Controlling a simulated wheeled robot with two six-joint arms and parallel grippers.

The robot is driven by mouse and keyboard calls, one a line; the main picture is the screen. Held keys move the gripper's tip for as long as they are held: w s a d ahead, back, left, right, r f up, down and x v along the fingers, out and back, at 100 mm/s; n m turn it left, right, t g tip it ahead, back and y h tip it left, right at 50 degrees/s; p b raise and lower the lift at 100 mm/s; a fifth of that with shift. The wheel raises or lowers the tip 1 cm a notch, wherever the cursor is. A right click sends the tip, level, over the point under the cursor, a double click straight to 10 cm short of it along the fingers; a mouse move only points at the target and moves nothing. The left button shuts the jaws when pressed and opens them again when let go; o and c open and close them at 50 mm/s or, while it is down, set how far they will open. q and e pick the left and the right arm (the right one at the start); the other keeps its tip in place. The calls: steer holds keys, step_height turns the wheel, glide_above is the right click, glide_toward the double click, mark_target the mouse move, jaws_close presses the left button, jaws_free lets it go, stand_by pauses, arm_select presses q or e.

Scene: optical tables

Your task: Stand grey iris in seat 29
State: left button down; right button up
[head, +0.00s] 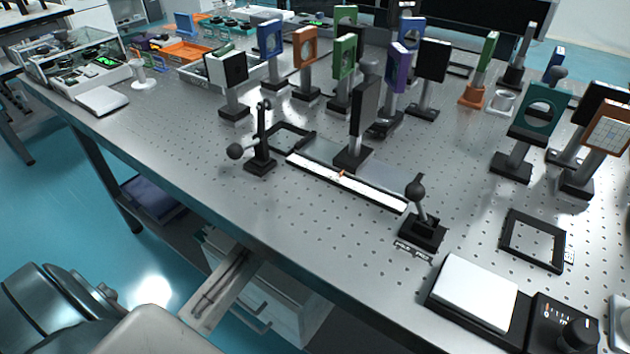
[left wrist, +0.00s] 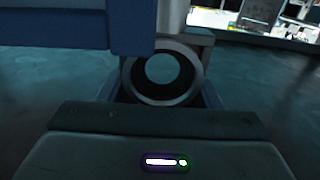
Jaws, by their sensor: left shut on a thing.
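In the left wrist view my left gripper (left wrist: 164,98) is shut on a grey ring-shaped piece (left wrist: 137,78), which looks like the grey iris. Its round opening faces the camera, and a blue block-like shape covers the upper left of that view. How the fingers touch the piece is too dark to tell. Neither gripper shows in the head view. I cannot read a number 29 on any seat. Two flat black square frames, one near the table's middle (head: 270,127) and one at the right (head: 512,244), stand empty on the perforated optical table (head: 210,165).
Upright coloured mounts, such as an orange one (head: 297,50) and a teal one (head: 518,125), crowd the back and right. A long white strip (head: 375,190) lies mid-table between two black ball-handled posts. A white-topped plate (head: 475,292) sits at the front right. The left front surface is clear.

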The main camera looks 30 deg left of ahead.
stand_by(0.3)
arm_select(q)
steer(key=shift+f, duration=0.1)
steer(key=shift+c, duration=2.2)
jaws_free()
